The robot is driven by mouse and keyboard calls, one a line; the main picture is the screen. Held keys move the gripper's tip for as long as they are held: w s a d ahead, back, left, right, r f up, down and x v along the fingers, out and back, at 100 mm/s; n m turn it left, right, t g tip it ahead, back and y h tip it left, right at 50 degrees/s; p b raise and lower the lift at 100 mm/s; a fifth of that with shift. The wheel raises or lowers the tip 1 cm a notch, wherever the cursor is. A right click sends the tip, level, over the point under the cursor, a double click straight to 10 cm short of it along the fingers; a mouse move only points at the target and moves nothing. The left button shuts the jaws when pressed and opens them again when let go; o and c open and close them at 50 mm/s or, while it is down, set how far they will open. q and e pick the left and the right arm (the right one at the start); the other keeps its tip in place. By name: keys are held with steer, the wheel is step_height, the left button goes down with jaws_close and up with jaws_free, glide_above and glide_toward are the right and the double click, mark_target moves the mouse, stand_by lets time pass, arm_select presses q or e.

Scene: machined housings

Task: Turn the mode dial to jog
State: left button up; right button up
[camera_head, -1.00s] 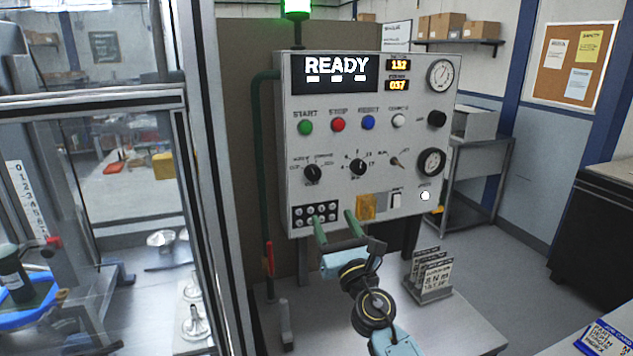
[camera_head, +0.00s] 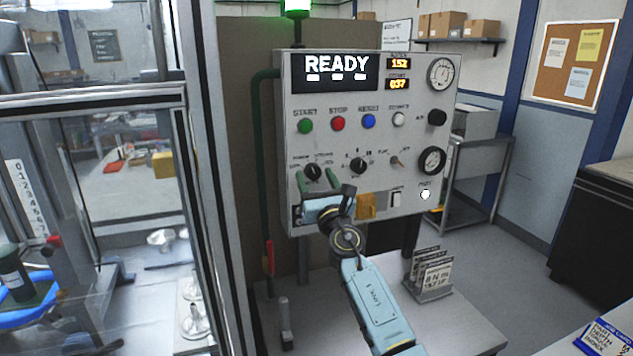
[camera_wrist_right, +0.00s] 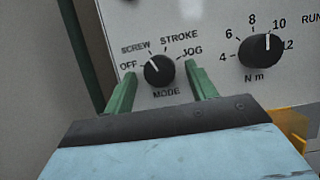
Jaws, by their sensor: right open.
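The mode dial (camera_head: 313,172) is a black knob at the lower left of the grey control panel (camera_head: 420,120). In the right wrist view the mode dial (camera_wrist_right: 159,71) has labels OFF, SCREW, STROKE and JOG around it, with JOG on the right. Its white pointer line points to the upper left, about at SCREW. My right gripper (camera_head: 316,177) is open. In the right wrist view its green fingers (camera_wrist_right: 162,80) stand on both sides of the dial, which sits between and beyond the tips. I cannot tell whether they touch the panel. My left gripper is not in view.
A torque dial (camera_wrist_right: 260,49) marked N m sits right of the mode dial. Start, stop and other buttons (camera_head: 338,124) are in the row above. An amber cover (camera_head: 366,205) is below right. A glass enclosure (camera_head: 200,180) stands at the left.

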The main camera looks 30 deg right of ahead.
steer(key=shift+c, duration=0.2)
steer(key=c, duration=0.9)
steer(key=shift+c, duration=0.2)
